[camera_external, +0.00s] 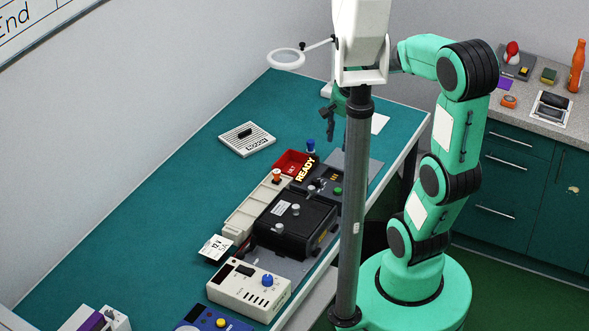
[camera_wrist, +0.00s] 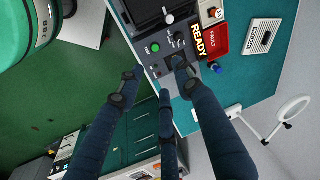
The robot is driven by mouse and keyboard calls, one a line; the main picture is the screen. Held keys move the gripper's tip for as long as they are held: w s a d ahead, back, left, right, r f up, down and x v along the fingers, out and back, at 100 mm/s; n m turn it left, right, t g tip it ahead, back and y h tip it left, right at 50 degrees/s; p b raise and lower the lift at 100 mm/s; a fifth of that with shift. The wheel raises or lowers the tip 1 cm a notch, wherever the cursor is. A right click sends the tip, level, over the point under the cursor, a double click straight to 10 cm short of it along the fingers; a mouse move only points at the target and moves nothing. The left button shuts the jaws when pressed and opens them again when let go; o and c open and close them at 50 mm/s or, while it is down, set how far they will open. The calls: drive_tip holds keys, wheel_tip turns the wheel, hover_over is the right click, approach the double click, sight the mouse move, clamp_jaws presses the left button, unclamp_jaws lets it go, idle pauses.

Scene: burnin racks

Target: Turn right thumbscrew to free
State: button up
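A black box (camera_external: 293,226) sits on the bench with two silver knobs on it. The upper-right knob (camera_external: 296,208) and the lower-left knob (camera_external: 279,228) look like thumbscrews; their turn state is too small to tell. In the wrist view, part of the black box (camera_wrist: 140,12) shows at the top edge, with one silver knob (camera_wrist: 169,19). My gripper (camera_external: 329,121) is raised over the far part of the bench, beyond the box and apart from it. In the wrist view its fingers (camera_wrist: 155,72) are spread with nothing between them.
A control panel with a green button (camera_external: 338,190) adjoins the box, beside a lit READY sign (camera_external: 305,169) and a red FAULT tray (camera_external: 290,161). A cream power supply (camera_external: 249,289) stands nearer. A grey lamp column (camera_external: 353,220) stands in front of the bench. The far-left bench is mostly clear.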

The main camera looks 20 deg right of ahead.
sight(311, 187)
drive_tip(key=w+a+f+m+g+p, duration=0.2)
drive_tip(key=w+a+f+m+p, duration=0.2)
drive_tip(key=a+f+p, duration=0.2)
drive_tip(key=shift+w+a+g+p, duration=0.3)
drive_tip(key=shift+w+a+p, duration=0.1)
drive_tip(key=shift+a+p, duration=0.35)
drive_tip(key=shift+d+f, duration=0.1)
drive_tip(key=shift+f+b, duration=0.55)
drive_tip(key=shift+f, duration=6.25)
drive_tip(key=shift+c, duration=0.3)
clamp_jaws()
